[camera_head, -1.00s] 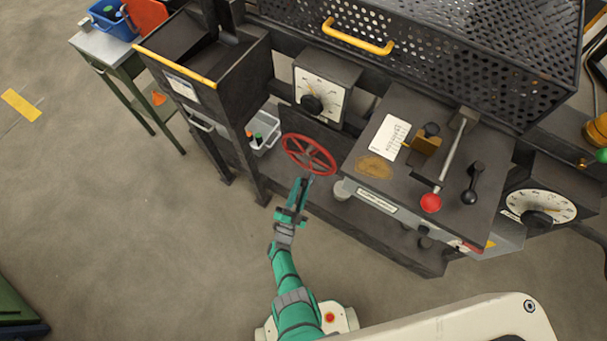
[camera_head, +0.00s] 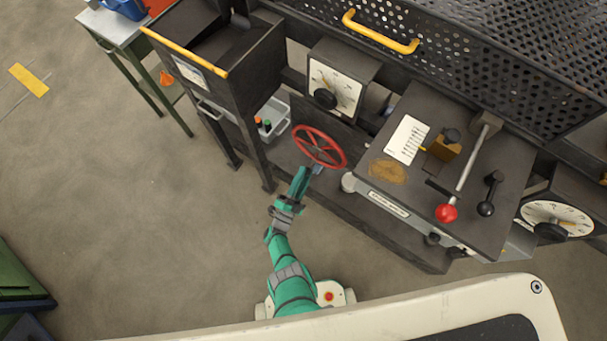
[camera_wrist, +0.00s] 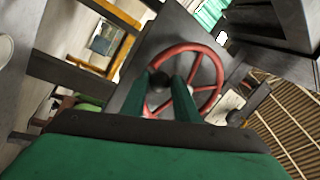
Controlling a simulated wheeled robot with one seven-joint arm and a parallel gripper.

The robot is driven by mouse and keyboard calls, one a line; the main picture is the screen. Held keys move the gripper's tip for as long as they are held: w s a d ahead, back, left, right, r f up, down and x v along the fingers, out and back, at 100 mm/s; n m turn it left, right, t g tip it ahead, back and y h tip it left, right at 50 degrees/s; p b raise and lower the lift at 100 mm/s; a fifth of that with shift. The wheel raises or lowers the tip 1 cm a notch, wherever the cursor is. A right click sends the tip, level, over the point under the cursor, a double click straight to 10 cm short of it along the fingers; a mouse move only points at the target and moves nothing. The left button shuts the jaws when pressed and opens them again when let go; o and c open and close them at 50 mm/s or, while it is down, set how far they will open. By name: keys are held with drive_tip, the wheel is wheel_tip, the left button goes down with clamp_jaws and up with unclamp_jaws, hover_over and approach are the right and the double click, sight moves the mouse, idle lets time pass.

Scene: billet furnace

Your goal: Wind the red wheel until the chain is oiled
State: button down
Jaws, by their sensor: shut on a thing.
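The red wheel (camera_head: 319,129) is a spoked handwheel on the dark front of the machine, left of the lever table. My gripper (camera_head: 314,170) reaches up to the lower part of its rim. In the wrist view the red wheel (camera_wrist: 213,66) fills the middle, and the two green fingers of my gripper (camera_wrist: 166,92) are at its left side. A dark round knob shows between the fingertips, and they are shut on the wheel there. The exact contact is partly hidden by the fingers. The chain and any oil on it cannot be made out.
A table with a red-knobbed lever (camera_head: 446,213) and a black-knobbed lever (camera_head: 486,208) stands right of the wheel. A dial box (camera_head: 338,84) is above it. A grey bin with bottles (camera_head: 273,121) is at left.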

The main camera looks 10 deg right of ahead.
drive_tip(key=c, duration=1.4)
unclamp_jaws()
drive_tip(key=shift+w, duration=0.15)
drive_tip(key=shift+d+v, duration=0.2)
drive_tip(key=shift+v, duration=3.55)
